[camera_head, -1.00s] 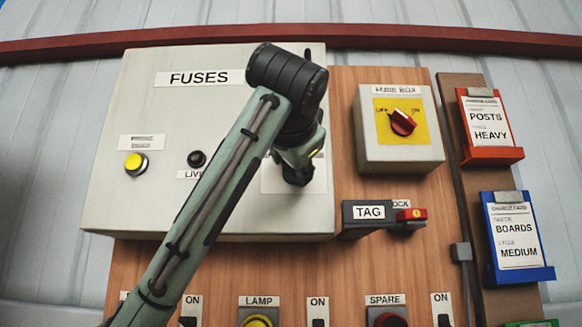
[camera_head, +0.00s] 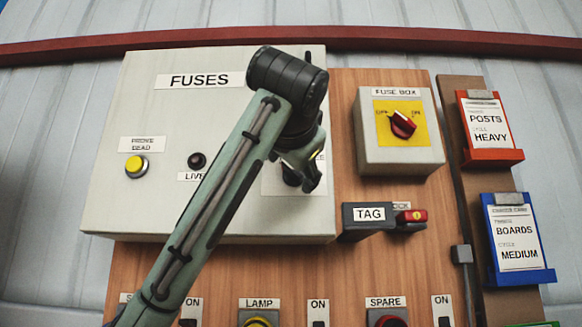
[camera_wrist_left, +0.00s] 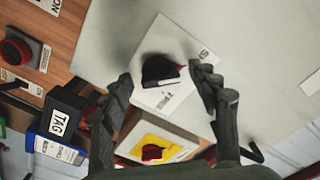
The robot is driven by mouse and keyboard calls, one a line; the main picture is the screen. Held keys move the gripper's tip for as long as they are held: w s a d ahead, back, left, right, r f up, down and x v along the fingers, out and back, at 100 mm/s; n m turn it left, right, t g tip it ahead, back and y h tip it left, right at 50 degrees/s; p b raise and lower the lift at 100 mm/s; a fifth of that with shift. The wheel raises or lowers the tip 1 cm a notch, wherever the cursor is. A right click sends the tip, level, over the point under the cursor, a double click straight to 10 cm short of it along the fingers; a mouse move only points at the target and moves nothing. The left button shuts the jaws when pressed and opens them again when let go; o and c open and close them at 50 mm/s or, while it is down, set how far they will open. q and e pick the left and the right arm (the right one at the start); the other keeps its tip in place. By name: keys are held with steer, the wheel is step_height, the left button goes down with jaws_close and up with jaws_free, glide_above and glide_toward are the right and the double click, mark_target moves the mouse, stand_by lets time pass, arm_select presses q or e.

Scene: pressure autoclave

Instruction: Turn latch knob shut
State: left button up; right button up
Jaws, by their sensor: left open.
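The latch knob (camera_wrist_left: 158,70) is black with a red mark, on a white label plate (camera_wrist_left: 180,92) on the grey fuse cabinet (camera_head: 115,205). In the head view the knob is largely hidden behind my left gripper (camera_head: 306,182), at the right part of the cabinet door. In the left wrist view my left gripper (camera_wrist_left: 166,84) is open, with one finger on each side of the knob. I see gaps between the fingers and the knob, and it is not gripped. My right gripper is not in view.
Right of the cabinet are the fuse box (camera_head: 375,160) with a red switch and the dark TAG block (camera_head: 352,230) with a red lock (camera_head: 411,215). Red (camera_head: 492,157) and blue (camera_head: 520,277) card holders are farther right. Switches line the bottom.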

arm_select(q)
steer(key=s, duration=1.2)
stand_by(0.6)
